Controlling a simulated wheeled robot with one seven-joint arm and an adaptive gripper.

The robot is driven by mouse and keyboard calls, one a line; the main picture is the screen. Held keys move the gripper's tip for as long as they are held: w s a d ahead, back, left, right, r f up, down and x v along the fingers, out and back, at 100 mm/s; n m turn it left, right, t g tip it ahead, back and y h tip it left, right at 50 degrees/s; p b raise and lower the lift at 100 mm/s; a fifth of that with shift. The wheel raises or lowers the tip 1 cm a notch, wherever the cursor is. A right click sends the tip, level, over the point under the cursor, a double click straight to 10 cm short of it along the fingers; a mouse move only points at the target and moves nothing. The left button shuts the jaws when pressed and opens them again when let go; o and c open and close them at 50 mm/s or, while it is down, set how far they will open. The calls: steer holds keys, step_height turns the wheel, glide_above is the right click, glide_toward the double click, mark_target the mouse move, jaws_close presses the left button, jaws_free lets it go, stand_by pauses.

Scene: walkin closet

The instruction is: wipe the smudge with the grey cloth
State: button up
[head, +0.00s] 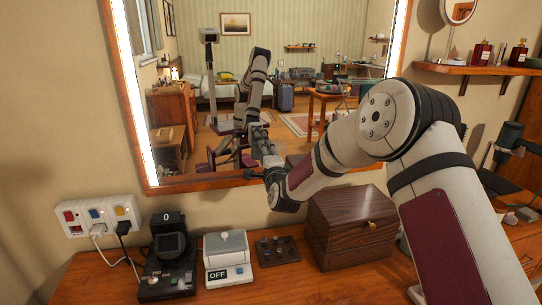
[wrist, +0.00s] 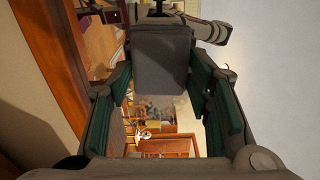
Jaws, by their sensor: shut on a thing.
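My gripper (head: 264,148) is raised in front of the wall mirror (head: 150,186), at its lower middle in the head view. In the wrist view my gripper (wrist: 161,82) has its green-padded fingers on either side of a flat grey piece, the grey cloth (wrist: 162,62), and is shut on it. The cloth covers part of the view ahead. In the head view I cannot clearly tell the cloth from the gripper and its reflection. I cannot tell whether the cloth touches the glass. I cannot make out the smudge with certainty in either view.
Below the mirror, a wooden counter (head: 90,268) bears a black device (head: 168,262), a white box marked OFF (head: 226,262), a small knobbed board (head: 278,250) and a wooden chest (head: 345,228) under my arm. A socket strip (head: 98,214) is left. A shelf (head: 470,68) is upper right.

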steer(key=shift+s+a, duration=0.3)
steer(key=shift+a, duration=0.65)
steer(key=shift+w+r, duration=0.1)
steer(key=shift+r, duration=0.2)
steer(key=shift+w+d+b, duration=0.4)
steer(key=shift+w+d, duration=0.1)
steer(key=shift+d, duration=1.3)
steer(key=shift+w+d+b, duration=0.35)
steer(key=shift+w+d, duration=0.2)
steer(key=shift+d, duration=1.3)
steer(key=shift+w+d+b, duration=0.4)
steer(key=shift+w+d, duration=0.1)
steer(key=shift+d, duration=1.3)
steer(key=shift+a, duration=0.1)
steer(key=shift+s+a+r, duration=0.1)
steer(key=shift+s+a, duration=0.1)
steer(key=shift+a, duration=0.55)
steer(key=shift+s+a+f, duration=0.1)
steer(key=shift+s+a, duration=0.15)
steer(key=shift+a, duration=0.5)
steer(key=shift+s+a+r, duration=0.1)
steer(key=shift+s+a, duration=0.1)
steer(key=shift+a, duration=0.55)
steer(key=shift+s+a, duration=0.35)
steer(key=shift+a, duration=0.7)
steer(key=shift+s+a, duration=0.35)
steer(key=shift+a, duration=0.7)
steer(key=shift+s+a, duration=0.35)
steer(key=shift+a, duration=0.7)
